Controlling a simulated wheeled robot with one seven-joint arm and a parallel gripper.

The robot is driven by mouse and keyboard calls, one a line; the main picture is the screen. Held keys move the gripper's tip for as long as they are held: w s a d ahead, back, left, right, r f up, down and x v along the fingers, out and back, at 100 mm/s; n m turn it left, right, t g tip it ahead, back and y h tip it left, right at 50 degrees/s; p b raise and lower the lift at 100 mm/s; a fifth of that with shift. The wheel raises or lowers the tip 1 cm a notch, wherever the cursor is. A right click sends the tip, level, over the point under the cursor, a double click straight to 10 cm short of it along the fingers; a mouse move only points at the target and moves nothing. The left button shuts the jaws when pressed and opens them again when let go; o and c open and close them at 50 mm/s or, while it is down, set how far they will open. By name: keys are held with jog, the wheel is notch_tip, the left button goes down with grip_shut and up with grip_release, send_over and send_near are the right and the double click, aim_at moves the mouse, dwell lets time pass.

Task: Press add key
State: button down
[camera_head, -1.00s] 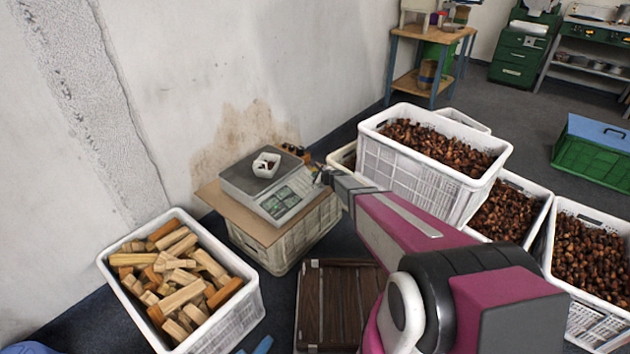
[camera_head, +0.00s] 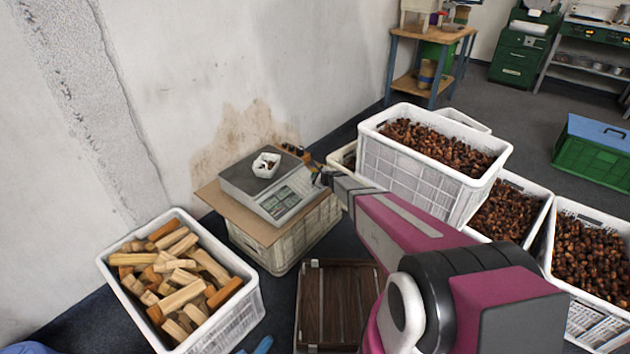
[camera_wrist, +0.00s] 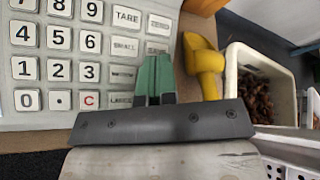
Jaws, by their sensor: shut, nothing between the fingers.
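The scale (camera_head: 235,182) stands on a board on an upturned-looking crate against the wall, with a small white bowl (camera_head: 266,165) holding a few chestnuts on its pan. In the wrist view its keypad (camera_wrist: 75,55) shows number keys, a red C key (camera_wrist: 89,100), a TARE key (camera_wrist: 127,17) and word keys below it. I cannot read an add key; the keys at the fingertips are partly hidden. My gripper (camera_wrist: 155,62) has its green fingers shut and empty over the right part of the keypad. I cannot tell whether the tips touch a key. In the head view my gripper is at the scale's right front corner.
A yellow scoop (camera_wrist: 204,65) lies right beside my fingers. White crates of chestnuts (camera_head: 415,172) stand to the right. A crate of wood pieces (camera_head: 250,302) stands front left. A brown slatted wooden item (camera_head: 338,305) lies on the floor in front.

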jog(key=shift+s+d+r, duration=0.15)
jog(key=shift+d+r, duration=0.05)
jog(key=shift+r, duration=0.55)
jog(key=shift+s+d+r, duration=0.15)
jog(key=shift+d+r, duration=0.05)
jog(key=shift+r, duration=0.6)
jog(key=shift+s+d+r, duration=0.15)
jog(key=shift+d+r, duration=0.1)
jog(key=shift+r, duration=0.55)
jog(key=shift+s+d+r, duration=0.15)
jog(key=shift+d+r, duration=0.05)
jog(key=shift+r, duration=0.6)
jog(key=shift+s, duration=0.1)
jog(key=s+d+r+n+g+h, duration=0.2)
jog(key=s+d+n, duration=0.4)
jog(key=s, duration=0.5)
jog(key=s+d+r+n+g+h, duration=0.3)
jog(key=s+n, duration=0.5)
jog(key=s, duration=0.3)
jog(key=s+d+r+n+g+h, duration=0.2)
jog(key=s+d+r+n+g, duration=0.2)
jog(key=s+d, duration=0.6)
notch_tip(320, 180, up, 3)
jog(key=s+n, duration=0.2)
jog(key=shift+f+n+g+h, duration=0.2)
jog(key=shift+n+g+h, duration=0.1)
jog(key=shift+n+g, duration=0.1)
